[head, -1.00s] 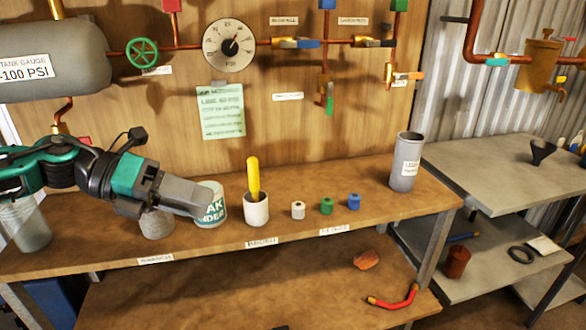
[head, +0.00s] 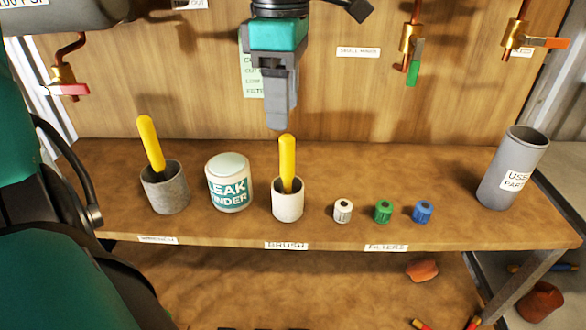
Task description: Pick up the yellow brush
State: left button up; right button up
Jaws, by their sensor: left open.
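The yellow brush (head: 287,160) stands upright, handle up, in a white cup (head: 288,205) behind the BRUSH label. A second yellow handle (head: 151,143) leans left in a grey cup (head: 165,188) further left. My left gripper (head: 280,122) points down, with its fingertips just above the top of the brush handle in the picture. It is open and holds nothing. The fingers overlap in this view, so the gap between them is hidden. The brush's lower end is hidden inside the cup. My right gripper is not in view.
A LEAK FINDER tin (head: 229,182) stands between the two cups. White (head: 343,211), green (head: 383,211) and blue (head: 423,211) filters sit to the right. A tall grey used-parts cylinder (head: 513,168) stands at the bench's right end. Pipes and valves line the back wall.

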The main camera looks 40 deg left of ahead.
aim_at(287, 154)
pick_arm(q)
jog(key=f, duration=0.4)
jog(key=f+b, duration=0.1)
jog(key=f, duration=0.4)
jog(key=shift+w+d+f, duration=0.15)
jog(key=shift+w+f, duration=0.05)
jog(key=shift+c, duration=0.2)
grip_shut()
